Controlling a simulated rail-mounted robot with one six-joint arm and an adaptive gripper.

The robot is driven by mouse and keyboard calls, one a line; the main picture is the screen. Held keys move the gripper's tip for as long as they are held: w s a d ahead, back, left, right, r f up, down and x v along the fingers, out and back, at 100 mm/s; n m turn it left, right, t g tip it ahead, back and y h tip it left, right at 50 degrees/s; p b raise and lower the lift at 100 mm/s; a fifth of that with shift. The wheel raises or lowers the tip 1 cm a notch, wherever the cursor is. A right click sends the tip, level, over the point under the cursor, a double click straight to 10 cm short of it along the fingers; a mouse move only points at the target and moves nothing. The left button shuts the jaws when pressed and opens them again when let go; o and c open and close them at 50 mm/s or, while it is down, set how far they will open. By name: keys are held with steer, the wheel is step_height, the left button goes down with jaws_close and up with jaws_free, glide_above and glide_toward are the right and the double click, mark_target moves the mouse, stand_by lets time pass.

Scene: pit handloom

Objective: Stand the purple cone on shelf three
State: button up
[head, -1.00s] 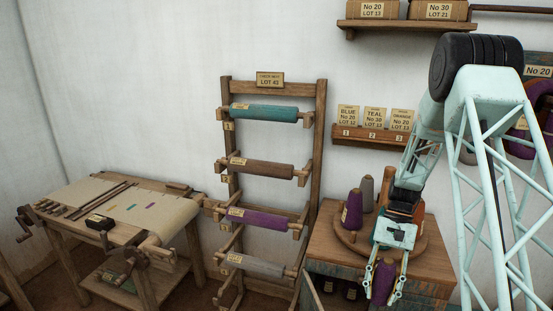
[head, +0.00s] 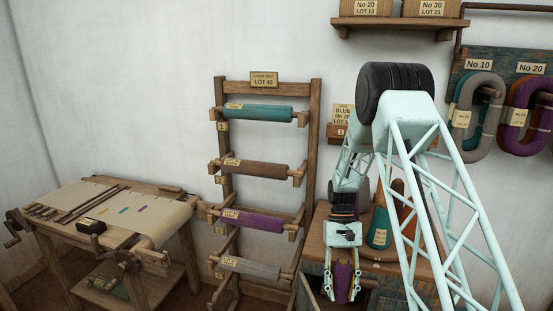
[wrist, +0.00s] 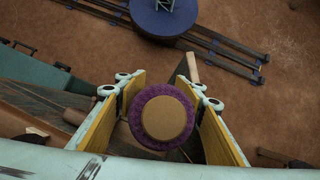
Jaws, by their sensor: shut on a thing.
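My gripper (head: 342,292) is shut on a purple cone (head: 343,275), low in front of the wooden cabinet in the head view. In the wrist view, the cone (wrist: 162,118) sits between the yellow-lined fingers, with a round tan end facing the camera. The small wall shelf (head: 337,131) has a card reading BLUE (head: 342,114); the rest of it is hidden behind my arm. The wooden rack (head: 317,150) left of my gripper has several numbered levels holding teal, brown, purple and grey rolls.
A teal cone (head: 379,228) and an orange cone (head: 409,212) stand on the cabinet (head: 314,240), partly behind my arm. Yarn hanks (head: 520,115) hang at the right. A high shelf (head: 385,23) holds boxes. The loom table (head: 160,215) is at the left.

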steer(key=shift+w+a+f, duration=0.2)
steer(key=shift+a+f, duration=0.1)
steer(key=shift+w+a+r+n+h, duration=0.15)
steer(key=shift+r+n+h, duration=0.15)
steer(key=shift+r+n, duration=0.2)
steer(key=a+r+n+t+p, duration=0.4)
steer(key=r+n, duration=0.7)
steer(key=r, duration=0.6)
steer(key=w+a+r+n+t+p, duration=0.1)
steer(key=a+r+n+t+p, duration=0.3)
steer(key=r, duration=1.3)
steer(key=w+a+r+n+t+p, duration=0.1)
steer(key=a+r+n+t+p, duration=0.2)
steer(key=a+r+n, duration=0.8)
steer(key=shift+r+n+t+p, duration=0.4)
steer(key=shift+r+n+p, duration=0.8)
steer(key=shift+r+n, duration=2.45)
steer(key=shift+w+f+n, duration=0.1)
steer(key=shift+f+n, duration=0.25)
steer(key=shift+f, duration=0.05)
